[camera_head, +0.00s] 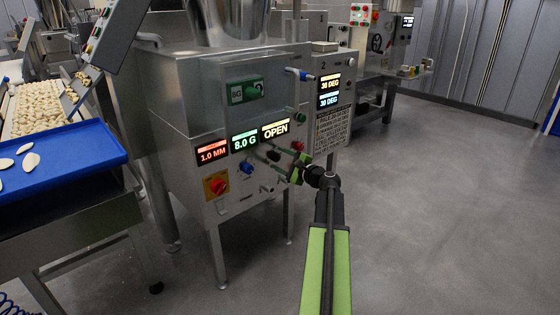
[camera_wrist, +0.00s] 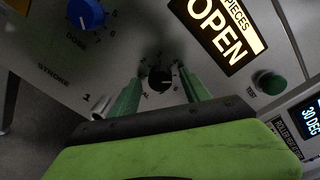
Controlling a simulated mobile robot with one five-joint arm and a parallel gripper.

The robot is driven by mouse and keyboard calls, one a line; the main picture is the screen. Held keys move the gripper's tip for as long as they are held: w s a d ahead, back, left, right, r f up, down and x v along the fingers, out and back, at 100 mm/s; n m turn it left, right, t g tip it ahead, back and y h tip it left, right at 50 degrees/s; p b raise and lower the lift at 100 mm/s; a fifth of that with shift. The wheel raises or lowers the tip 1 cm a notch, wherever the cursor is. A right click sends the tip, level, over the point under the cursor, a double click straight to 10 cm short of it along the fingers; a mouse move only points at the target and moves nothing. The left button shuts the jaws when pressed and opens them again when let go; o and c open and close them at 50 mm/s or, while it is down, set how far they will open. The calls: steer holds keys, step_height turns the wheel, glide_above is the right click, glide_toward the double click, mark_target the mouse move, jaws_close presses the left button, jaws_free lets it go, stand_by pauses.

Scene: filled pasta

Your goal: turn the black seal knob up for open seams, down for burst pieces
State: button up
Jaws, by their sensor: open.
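The black seal knob (camera_wrist: 160,80) is on the panel in the wrist view, with a small white mark on its face and small scale marks around it. My open gripper (camera_wrist: 161,74) has one green finger on each side of it, with gaps showing between fingers and knob. In the head view my gripper (camera_head: 277,160) is at the machine's front panel and the knob cannot be made out clearly. The pieces display (camera_head: 275,129) reads OPEN; it also shows in the wrist view (camera_wrist: 227,32).
A blue dose knob (camera_wrist: 86,13) is left of the black knob, and a green test button (camera_wrist: 270,84) is right. A red switch (camera_head: 217,186) sits lower left. A blue tray (camera_head: 80,150) with pale pieces stands left. The floor at right is clear.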

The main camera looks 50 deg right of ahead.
steer(key=s+a+r+p, duration=0.1)
steer(key=s, duration=1.6)
steer(key=shift+s, duration=0.2)
steer(key=shift+a, duration=0.1)
steer(key=w+a+f+n+g+y+p, duration=0.1)
steer(key=w+a+f+n+g+y, duration=0.25)
steer(key=a, duration=0.55)
steer(key=w+a+f+n+g+y+p, duration=0.1)
steer(key=w+a+f+n+g, duration=0.1)
steer(key=w+a+n, duration=0.35)
steer(key=w+a+f+n+g+y+p, duration=0.1)
steer(key=w+a+f+n+g+y, duration=0.3)
steer(key=a, duration=0.8)
steer(key=s+a+f+n+g+h+p, duration=0.1)
steer(key=a+f+n+g+h, duration=0.2)
steer(key=a, duration=0.6)
steer(key=s+a+f+n+g+h+p, duration=0.1)
steer(key=a+n+g+p, duration=0.1)
steer(key=a+n, duration=0.5)
steer(key=s+a+f+n+g+h+p, duration=0.1)
steer(key=a+f+n+g+h, duration=0.15)
steer(key=a, duration=0.85)
step_height(320, 180, up, 39)
steer(key=p, duration=3.8)
steer(key=shift+a+h, duration=0.2)
steer(key=shift+h, duration=0.2)
